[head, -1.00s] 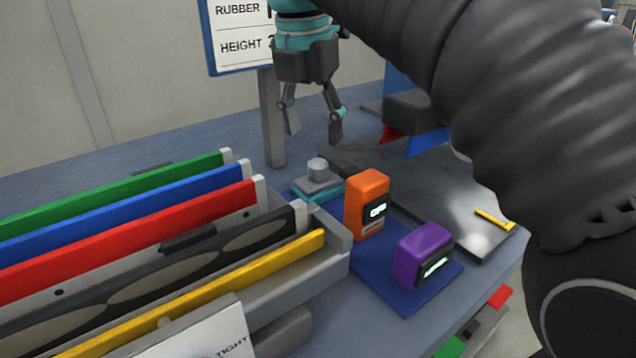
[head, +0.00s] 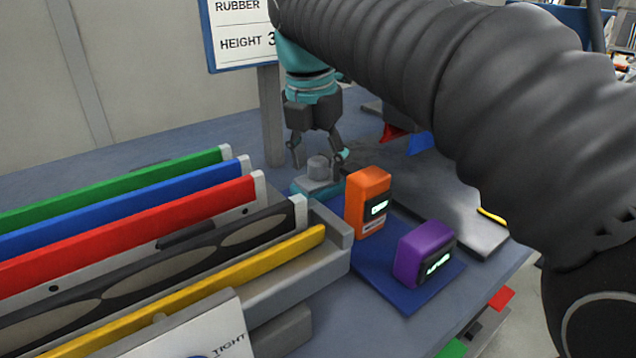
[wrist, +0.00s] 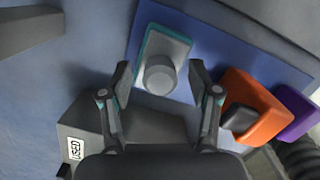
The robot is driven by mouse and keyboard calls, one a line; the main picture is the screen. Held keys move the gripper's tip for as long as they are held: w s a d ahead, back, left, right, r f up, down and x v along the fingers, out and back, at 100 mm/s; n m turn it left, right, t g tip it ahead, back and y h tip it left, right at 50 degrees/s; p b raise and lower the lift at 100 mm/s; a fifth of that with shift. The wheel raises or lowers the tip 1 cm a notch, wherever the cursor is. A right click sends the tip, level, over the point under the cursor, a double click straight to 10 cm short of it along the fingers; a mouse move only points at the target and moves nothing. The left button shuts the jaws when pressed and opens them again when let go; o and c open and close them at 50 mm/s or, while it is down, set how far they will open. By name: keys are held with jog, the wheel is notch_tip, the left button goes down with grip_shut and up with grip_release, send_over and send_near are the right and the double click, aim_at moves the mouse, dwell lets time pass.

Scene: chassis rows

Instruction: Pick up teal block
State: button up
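The teal block (head: 318,187) has a grey top plate with a round grey knob and sits at the back end of a blue mat (head: 404,291). In the wrist view the teal block (wrist: 166,62) shows its teal rim, with the knob between my fingertips. My gripper (head: 318,160) points down over the block with its fingers open on either side of the knob. In the wrist view my gripper (wrist: 159,72) has a gap between each fingertip and the knob. I cannot tell its exact height above the plate.
An orange box (head: 367,203) stands close to the right of the block, with a purple box (head: 424,255) beyond it. A rack of coloured panels (head: 160,238) fills the left. A signpost (head: 271,118) stands behind the block. A grey plate (head: 440,195) lies to the right.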

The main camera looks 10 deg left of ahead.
aim_at(318, 159)
grip_shut()
jog(key=shift+r, duration=0.1)
notch_tip(318, 159, up, 10)
jog(key=shift+f+p, duration=0.1)
jog(key=shift+p, duration=0.45)
jog(key=c, duration=0.6)
grip_release()
jog(key=c, duration=0.5)
jog(key=shift+o, duration=0.2)
